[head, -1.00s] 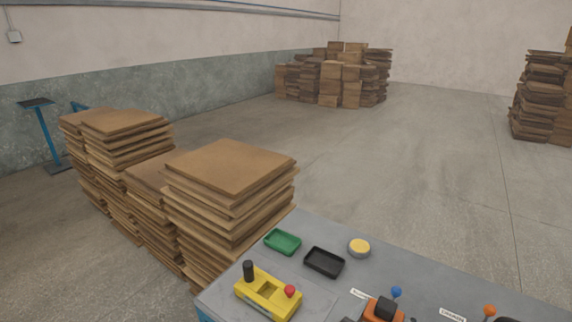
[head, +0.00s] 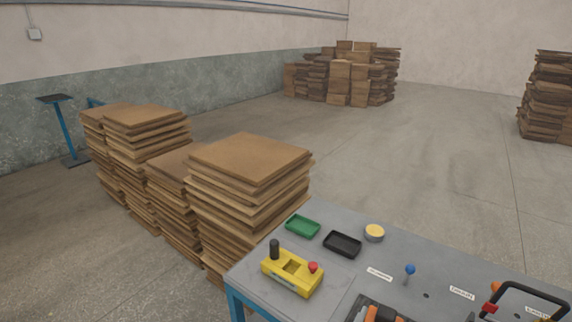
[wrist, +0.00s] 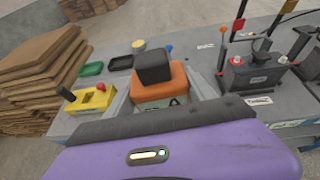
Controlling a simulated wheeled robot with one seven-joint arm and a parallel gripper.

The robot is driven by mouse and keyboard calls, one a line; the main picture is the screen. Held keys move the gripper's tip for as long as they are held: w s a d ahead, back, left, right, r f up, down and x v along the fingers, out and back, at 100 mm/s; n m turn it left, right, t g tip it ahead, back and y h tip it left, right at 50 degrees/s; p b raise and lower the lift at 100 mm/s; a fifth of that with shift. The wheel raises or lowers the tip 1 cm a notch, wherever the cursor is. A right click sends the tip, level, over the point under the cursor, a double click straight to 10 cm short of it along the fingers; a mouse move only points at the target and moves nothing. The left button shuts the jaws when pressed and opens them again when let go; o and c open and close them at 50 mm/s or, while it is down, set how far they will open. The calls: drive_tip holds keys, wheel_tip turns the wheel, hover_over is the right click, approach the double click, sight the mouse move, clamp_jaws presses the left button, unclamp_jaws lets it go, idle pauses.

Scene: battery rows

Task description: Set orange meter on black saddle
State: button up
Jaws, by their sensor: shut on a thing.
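The orange meter (wrist: 160,84), a block with a black top, is between the grey fingers of my gripper (wrist: 160,98) in the wrist view. My gripper is shut on it. In the head view the meter (head: 384,314) shows only partly at the bottom edge. The black saddle (head: 342,244) is a shallow, empty black tray near the far edge of the grey table. It also shows in the wrist view (wrist: 120,62), beyond and left of the meter. The gap between meter and table cannot be judged.
A green tray (head: 302,226) and a yellow round piece (head: 374,232) flank the black saddle. A yellow box (head: 292,272) with a black post and red knob stands nearer. A blue-knobbed lever (head: 410,270) is to the right. Cardboard stacks (head: 250,170) stand beside the table.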

drive_tip(key=s+f+n+t+y+b, duration=0.1)
drive_tip(key=s+f+n+y, duration=0.2)
drive_tip(key=f, duration=0.7)
drive_tip(key=s+d+f+n+t+y+b, duration=0.1)
drive_tip(key=s+f+n+y, duration=0.2)
drive_tip(key=f, duration=0.6)
drive_tip(key=shift+s+f+y, duration=0.35)
drive_tip(key=shift+s+y, duration=0.15)
drive_tip(key=shift+r, duration=0.1)
